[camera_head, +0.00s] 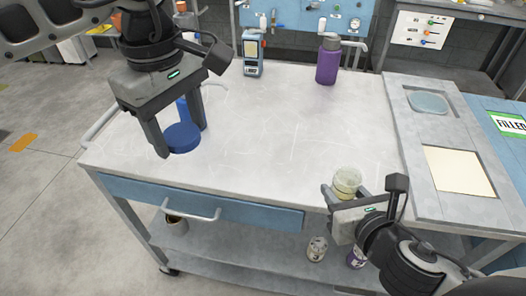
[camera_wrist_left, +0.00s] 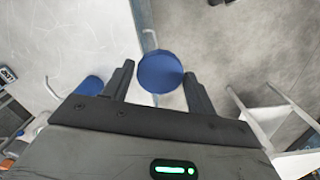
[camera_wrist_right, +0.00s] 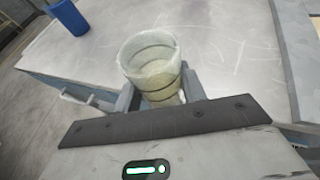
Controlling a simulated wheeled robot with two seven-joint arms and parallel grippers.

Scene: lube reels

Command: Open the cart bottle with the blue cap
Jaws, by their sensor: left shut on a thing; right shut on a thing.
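My left gripper (camera_head: 180,132) is shut on a round blue cap (camera_head: 182,138), held over the left part of the cart top. The cap also shows between the fingers in the left wrist view (camera_wrist_left: 160,72). A blue bottle (camera_wrist_right: 68,17) stands on the cart apart from the cap; in the head view my left gripper partly hides it. My right gripper (camera_head: 345,192) is shut on a clear cup (camera_head: 347,179) with yellowish contents, near the cart's front right edge. The cup also shows in the right wrist view (camera_wrist_right: 150,62).
The grey cart top (camera_head: 275,120) is clear in the middle. A side bench (camera_head: 400,125) with inset plates is on the right. Several containers sit on the cart's lower shelf (camera_head: 235,245).

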